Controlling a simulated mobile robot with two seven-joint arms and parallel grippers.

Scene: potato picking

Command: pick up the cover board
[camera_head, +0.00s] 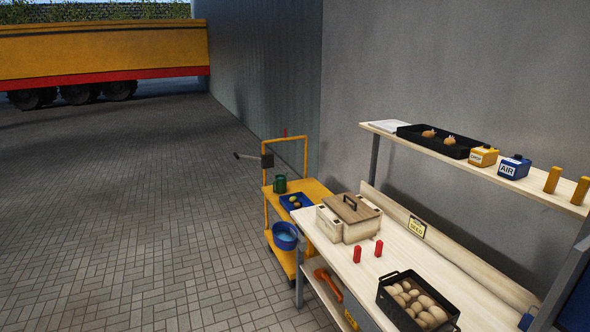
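A brown board with a black handle (350,207) lies on top of a cream box (333,226) on the workbench (335,262). It looks like the cover board, and its handle faces up. Neither of my grippers is in view.
A black crate of potatoes (384,300) and two red posts (357,254) stand on the bench right of the box. A shelf (375,127) above holds a black tray (470,152). A yellow cart (310,190) stands behind the bench's left end. The paved floor at left is clear.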

